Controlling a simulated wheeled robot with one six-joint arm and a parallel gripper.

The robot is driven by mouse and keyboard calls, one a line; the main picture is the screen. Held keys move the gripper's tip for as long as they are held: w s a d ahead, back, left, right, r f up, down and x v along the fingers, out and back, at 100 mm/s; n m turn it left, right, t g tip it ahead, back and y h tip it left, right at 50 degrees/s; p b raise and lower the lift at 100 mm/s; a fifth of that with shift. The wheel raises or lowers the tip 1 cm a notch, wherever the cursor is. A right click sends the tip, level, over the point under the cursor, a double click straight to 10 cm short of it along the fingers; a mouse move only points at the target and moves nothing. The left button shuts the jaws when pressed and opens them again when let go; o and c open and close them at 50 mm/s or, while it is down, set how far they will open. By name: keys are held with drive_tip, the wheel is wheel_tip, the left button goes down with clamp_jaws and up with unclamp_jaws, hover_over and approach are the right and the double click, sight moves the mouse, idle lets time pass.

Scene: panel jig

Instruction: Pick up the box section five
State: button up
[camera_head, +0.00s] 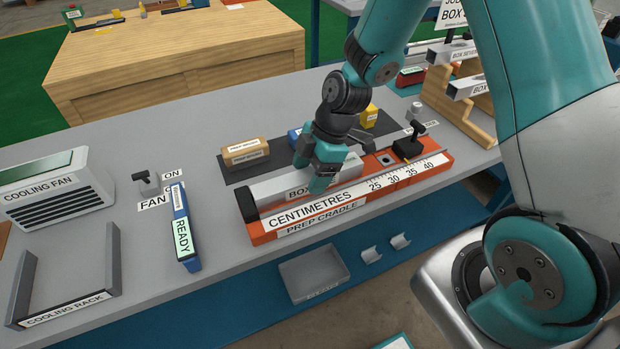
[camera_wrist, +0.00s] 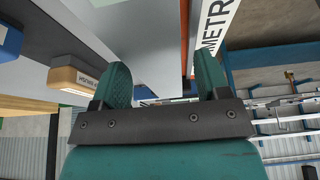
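A grey box section (camera_head: 272,190) lies in the orange prep cradle (camera_head: 252,238), behind the white centimetre scale. Its label reads "BOX" and the rest is hidden by my gripper, so I cannot read its number. My gripper (camera_head: 318,172) points down over the section's middle. In the wrist view my gripper (camera_wrist: 162,85) has its two teal fingers wide apart. A light grey surface (camera_wrist: 150,45), likely the section, runs between them, with a gap beside the right finger. I see no firm contact.
A black clamp handle (camera_head: 409,146) stands at the cradle's right end. A wooden rack (camera_head: 438,90) holds more labelled sections at the right. A tan block (camera_head: 245,152) sits on the dark mat behind. A blue READY device (camera_head: 185,228) stands left of the cradle.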

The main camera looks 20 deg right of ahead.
drive_tip(key=c, duration=1)
drive_tip(key=shift+r, duration=0.1)
